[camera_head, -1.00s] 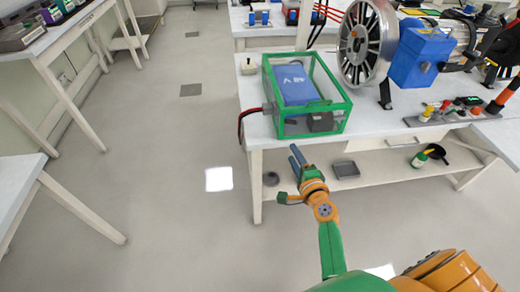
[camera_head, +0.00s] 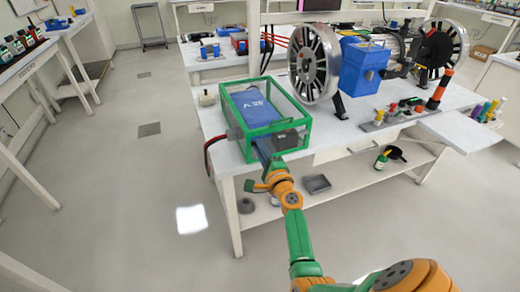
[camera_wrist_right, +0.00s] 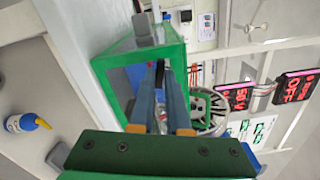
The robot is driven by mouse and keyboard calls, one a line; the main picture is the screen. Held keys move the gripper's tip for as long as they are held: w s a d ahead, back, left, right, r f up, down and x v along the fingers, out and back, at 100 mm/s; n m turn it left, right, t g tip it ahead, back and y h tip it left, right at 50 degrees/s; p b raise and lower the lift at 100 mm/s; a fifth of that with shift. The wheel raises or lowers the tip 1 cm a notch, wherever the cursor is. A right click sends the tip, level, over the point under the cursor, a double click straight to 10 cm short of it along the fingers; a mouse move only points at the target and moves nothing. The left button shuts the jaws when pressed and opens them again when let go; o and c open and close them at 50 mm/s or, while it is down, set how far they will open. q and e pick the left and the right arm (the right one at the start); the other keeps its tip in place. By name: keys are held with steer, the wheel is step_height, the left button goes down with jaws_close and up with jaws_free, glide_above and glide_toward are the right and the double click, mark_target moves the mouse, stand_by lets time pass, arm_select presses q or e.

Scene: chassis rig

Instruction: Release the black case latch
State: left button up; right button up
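The case (camera_head: 242,131) with a green frame and clear walls stands at the front left of the table. A blue block with white marking (camera_head: 262,108) is inside it. My right gripper (camera_head: 262,149) is at the case's front, left of the dark block. Contact with the case cannot be told. My left gripper is not in view.
A spoked wheel (camera_head: 314,62) and a blue box (camera_head: 362,68) stand right of the case. The floor on the left (camera_head: 110,190) is clear.

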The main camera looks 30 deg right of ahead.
jaws_close()
steer(key=n+b, duration=0.1)
steer(key=n, duration=0.2)
steer(key=shift+f, duration=0.15)
steer(key=o, duration=0.6)
jaws_free()
steer(key=shift+a, duration=0.15)
steer(key=v, duration=0.7)
steer(key=shift+p, duration=0.35)
